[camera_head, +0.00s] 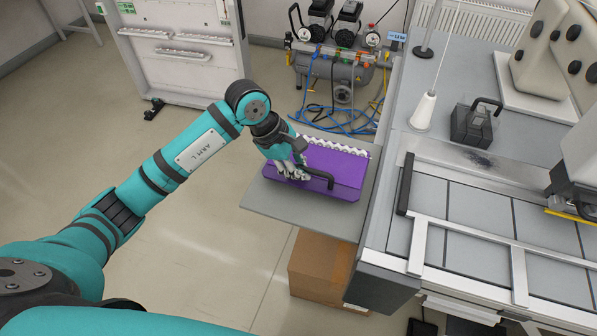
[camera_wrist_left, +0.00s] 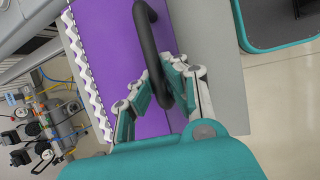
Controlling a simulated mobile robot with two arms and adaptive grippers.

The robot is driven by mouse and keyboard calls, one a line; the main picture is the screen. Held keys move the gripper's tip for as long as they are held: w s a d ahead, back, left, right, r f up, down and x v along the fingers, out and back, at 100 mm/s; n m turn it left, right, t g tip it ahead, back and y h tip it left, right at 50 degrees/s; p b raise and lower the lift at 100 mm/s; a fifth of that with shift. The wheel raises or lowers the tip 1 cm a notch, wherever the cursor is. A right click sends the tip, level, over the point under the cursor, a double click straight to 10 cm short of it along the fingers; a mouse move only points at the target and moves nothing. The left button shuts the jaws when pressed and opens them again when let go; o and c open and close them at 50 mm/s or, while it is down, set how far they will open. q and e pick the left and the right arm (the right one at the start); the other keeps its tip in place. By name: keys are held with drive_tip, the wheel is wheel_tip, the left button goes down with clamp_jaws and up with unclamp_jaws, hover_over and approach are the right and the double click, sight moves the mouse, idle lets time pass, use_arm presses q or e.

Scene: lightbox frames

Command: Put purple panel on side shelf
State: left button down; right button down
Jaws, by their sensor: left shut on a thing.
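The purple panel (camera_head: 343,170) lies on the grey side shelf (camera_head: 272,202), beside the large workbench. It has a dark bar handle (camera_head: 322,178) on top and a white toothed strip along its far edge. My left gripper (camera_head: 301,174) is at the handle, above the panel. In the left wrist view the fingers (camera_wrist_left: 168,88) are closed around the dark handle (camera_wrist_left: 150,45), with the purple surface (camera_wrist_left: 108,45) behind it. The panel looks flat against the shelf, but the gripper hides part of it. My right gripper is not in view.
The workbench (camera_head: 455,200) with metal rails stands right of the shelf. A dark handled block (camera_head: 474,122) and a white cone (camera_head: 424,110) are on it. A cardboard box (camera_head: 320,268) is under the shelf. A compressor (camera_head: 336,72) with hoses stands behind. Floor at left is clear.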

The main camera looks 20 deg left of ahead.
use_arm(q)
wheel_tip(320, 180, down, 2)
drive_tip(key=shift+f+p, duration=0.15)
drive_tip(key=shift+p, duration=0.15)
drive_tip(key=shift+f, duration=0.3)
drive_tip(key=c, duration=1.5)
unclamp_jaws()
drive_tip(key=shift+o, duration=0.2)
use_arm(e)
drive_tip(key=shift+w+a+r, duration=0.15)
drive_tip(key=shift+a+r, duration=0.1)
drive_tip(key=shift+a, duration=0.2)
